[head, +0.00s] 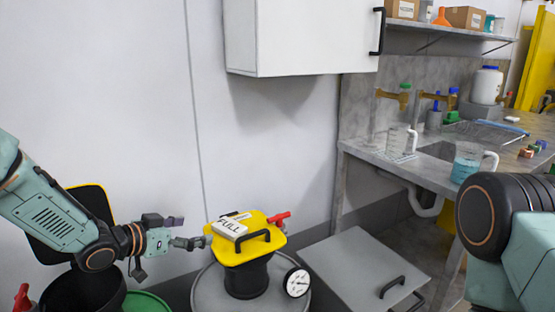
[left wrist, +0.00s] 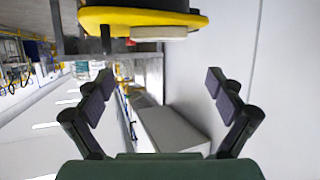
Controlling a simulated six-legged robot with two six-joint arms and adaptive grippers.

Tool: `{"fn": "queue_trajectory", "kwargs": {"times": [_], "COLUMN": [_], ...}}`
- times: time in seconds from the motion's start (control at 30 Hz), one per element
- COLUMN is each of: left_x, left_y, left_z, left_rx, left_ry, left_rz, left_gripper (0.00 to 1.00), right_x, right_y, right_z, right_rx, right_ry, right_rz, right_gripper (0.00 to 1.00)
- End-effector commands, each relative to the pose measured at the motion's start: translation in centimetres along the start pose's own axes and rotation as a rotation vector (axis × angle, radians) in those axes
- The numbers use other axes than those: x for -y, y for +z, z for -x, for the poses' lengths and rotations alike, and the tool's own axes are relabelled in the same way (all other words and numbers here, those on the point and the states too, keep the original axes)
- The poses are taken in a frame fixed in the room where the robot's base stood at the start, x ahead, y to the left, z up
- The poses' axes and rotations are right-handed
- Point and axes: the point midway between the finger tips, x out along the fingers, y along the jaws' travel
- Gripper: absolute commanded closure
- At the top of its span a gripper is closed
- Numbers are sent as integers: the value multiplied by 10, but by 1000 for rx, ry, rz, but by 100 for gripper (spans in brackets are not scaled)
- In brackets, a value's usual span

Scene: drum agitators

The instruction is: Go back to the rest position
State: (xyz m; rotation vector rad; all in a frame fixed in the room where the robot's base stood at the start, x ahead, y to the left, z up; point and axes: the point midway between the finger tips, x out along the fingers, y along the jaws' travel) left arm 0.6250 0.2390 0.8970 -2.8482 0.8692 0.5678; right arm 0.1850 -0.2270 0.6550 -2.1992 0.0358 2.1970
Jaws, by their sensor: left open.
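My left gripper (head: 184,232) reaches in from the left in the head view. Its fingers are spread and nothing is between them; the left wrist view also shows the open fingers (left wrist: 160,84). The yellow agitator lid (head: 240,258) with a black handle, a red lever and a white "FULL" tag (head: 230,228) is just right of the fingertips. Whether a fingertip touches it I cannot tell. The yellow part also shows at the top of the left wrist view (left wrist: 130,18). My right arm shows at the right edge, but its gripper is out of view.
The lid's black body stands on a grey drum (head: 210,290) with a round gauge (head: 297,282). A dark open drum (head: 85,292) stands under my left arm. A grey box (head: 360,265) stands right of the gauge. A bench with beakers (head: 467,163) is at right; a white cabinet (head: 300,35) hangs above.

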Motion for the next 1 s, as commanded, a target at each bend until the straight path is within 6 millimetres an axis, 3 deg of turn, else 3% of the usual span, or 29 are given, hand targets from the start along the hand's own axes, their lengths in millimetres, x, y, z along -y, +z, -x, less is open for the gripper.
{"fn": "queue_trajectory", "kwargs": {"times": [0.6, 0.8, 1.0], "left_x": [-2, -2, -1], "left_y": [2, 4, 1], "left_z": [-97, -110, -108], "left_rx": [0, 0, 0], "left_ry": [2, 2, 1], "left_rz": [-3, 1, 1], "left_gripper": [7, 7, 7], "right_x": [0, 0, 0], "right_y": [0, 0, 0], "right_z": [-24, -27, -26], "right_rx": [0, 0, 0], "right_ry": [0, 0, 0], "right_rz": [0, 0, 0], "right_gripper": [38, 38, 38]}}
